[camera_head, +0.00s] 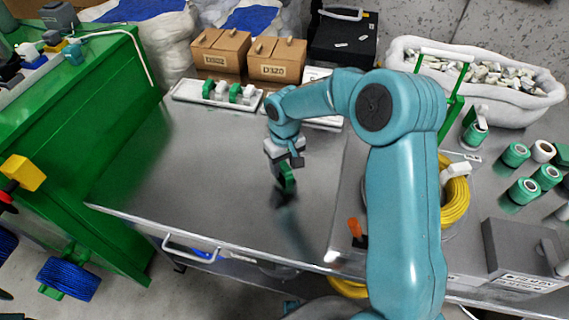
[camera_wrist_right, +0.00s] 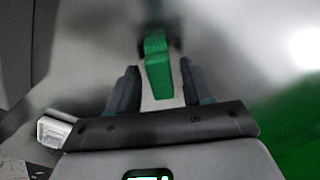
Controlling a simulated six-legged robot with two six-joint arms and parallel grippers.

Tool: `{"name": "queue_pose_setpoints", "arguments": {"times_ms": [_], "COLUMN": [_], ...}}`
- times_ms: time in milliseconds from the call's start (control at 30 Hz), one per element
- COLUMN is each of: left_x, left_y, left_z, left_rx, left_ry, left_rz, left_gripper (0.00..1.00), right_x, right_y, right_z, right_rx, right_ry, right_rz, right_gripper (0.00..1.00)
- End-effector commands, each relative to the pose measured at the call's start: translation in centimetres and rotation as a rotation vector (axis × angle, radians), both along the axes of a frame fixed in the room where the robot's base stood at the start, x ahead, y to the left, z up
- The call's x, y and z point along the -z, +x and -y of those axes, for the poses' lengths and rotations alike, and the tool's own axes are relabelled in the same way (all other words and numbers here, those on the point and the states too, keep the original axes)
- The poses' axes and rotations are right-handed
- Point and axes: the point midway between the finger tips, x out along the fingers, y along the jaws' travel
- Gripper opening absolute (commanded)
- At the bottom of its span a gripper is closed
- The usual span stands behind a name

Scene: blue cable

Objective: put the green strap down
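The green strap (camera_head: 288,178) shows at the end of my right gripper (camera_head: 284,170), low over the left part of the metal table. In the right wrist view the green strap (camera_wrist_right: 157,66) is a short upright band between the two dark fingers of my right gripper (camera_wrist_right: 160,66). The fingers stand apart on either side of it, with a pale gap at least on the right. I cannot tell whether they press on it or whether its far end touches the table. My left gripper is not in view.
The metal table (camera_head: 180,170) is clear around my right gripper. A white tray (camera_head: 215,94) with green and white pieces lies at the back. Cardboard boxes (camera_head: 275,60) stand behind it. Green spools (camera_head: 523,190) and yellow cable (camera_head: 455,200) are at the right.

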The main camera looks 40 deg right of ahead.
Motion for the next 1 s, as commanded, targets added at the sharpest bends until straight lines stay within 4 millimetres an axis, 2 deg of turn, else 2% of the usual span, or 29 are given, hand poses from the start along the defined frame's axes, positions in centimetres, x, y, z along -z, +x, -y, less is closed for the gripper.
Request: {"name": "queue_pose_setpoints", "arguments": {"times_ms": [133, 267, 500, 700, 833, 1000], "left_x": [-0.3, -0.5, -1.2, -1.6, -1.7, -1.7], "left_y": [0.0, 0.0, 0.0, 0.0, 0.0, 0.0], "left_z": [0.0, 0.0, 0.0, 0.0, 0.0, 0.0], "left_rx": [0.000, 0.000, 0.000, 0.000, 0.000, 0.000], "left_ry": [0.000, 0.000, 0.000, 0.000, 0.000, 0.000], "left_rz": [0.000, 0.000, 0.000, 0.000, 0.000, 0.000], "left_gripper": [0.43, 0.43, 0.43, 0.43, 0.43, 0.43], "right_x": [-0.3, -1.8, -7.5, -11.1, -12.2, -12.4], "right_y": [0.0, 0.1, 0.1, 0.0, 0.0, -0.1], "right_z": [0.0, 0.0, 0.0, 0.0, 0.0, 0.0], "right_rx": [0.000, 0.000, -0.001, 0.000, -0.001, -0.001], "right_ry": [0.000, -0.001, -0.001, 0.000, 0.000, 0.000], "right_rz": [0.000, 0.003, 0.005, 0.003, 0.001, 0.000], "right_gripper": [0.50, 0.50, 0.50, 0.50, 0.50, 0.50]}}
